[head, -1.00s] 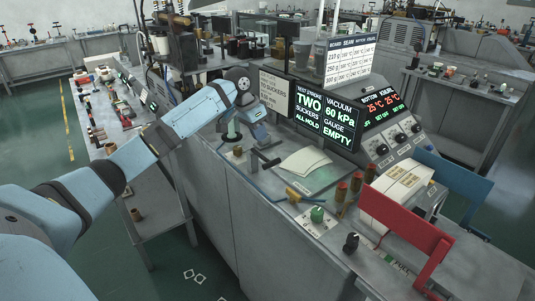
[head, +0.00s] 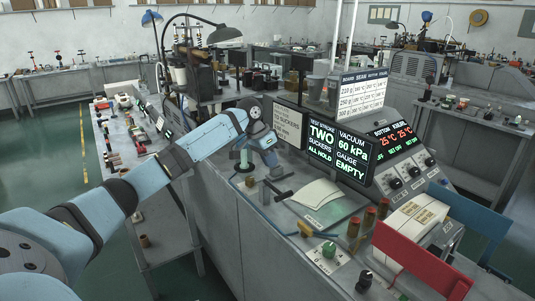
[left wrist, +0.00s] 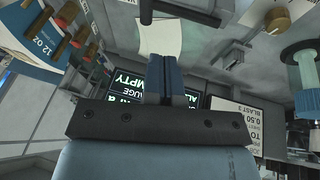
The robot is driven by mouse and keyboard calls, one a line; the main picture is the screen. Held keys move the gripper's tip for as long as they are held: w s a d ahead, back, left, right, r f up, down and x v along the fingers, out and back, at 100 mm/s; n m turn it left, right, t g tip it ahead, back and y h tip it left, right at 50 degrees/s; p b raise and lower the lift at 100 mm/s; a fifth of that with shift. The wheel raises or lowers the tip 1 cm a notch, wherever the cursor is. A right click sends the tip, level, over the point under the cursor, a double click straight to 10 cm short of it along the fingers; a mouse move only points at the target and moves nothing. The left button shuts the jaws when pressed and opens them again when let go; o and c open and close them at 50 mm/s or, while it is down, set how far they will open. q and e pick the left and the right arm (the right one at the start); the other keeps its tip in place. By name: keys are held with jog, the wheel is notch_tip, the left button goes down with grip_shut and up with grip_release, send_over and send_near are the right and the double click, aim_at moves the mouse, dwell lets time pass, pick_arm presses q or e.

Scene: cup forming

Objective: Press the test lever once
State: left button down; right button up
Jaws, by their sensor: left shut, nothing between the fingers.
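A black T-shaped lever (head: 278,190) stands on the bench top, in front of the white sheet; I take it for the test lever. In the left wrist view its black crossbar (left wrist: 185,12) shows at the top edge, beyond the fingertips. My left gripper (head: 275,168) is above and just behind the lever in the head view. Its blue fingers (left wrist: 172,62) are together with nothing between them. I cannot tell whether they touch the lever. My right gripper is not in view.
A display (head: 335,143) reads "TWO SUCKERS", "60 kPa" and "EMPTY". A red panel (head: 420,262) and a blue panel (head: 468,222) stand farther right.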

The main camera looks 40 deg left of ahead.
aim_at(280, 192)
pick_arm(q)
jog(key=x, duration=0.5)
jog(key=s+p+x, duration=0.1)
jog(key=x, duration=0.1)
jog(key=shift+w+d+f, duration=0.1)
jog(key=shift+d+f, duration=0.1)
jog(key=shift+d, duration=0.25)
jog(key=shift+d+f, duration=0.3)
jog(key=shift+f, duration=0.25)
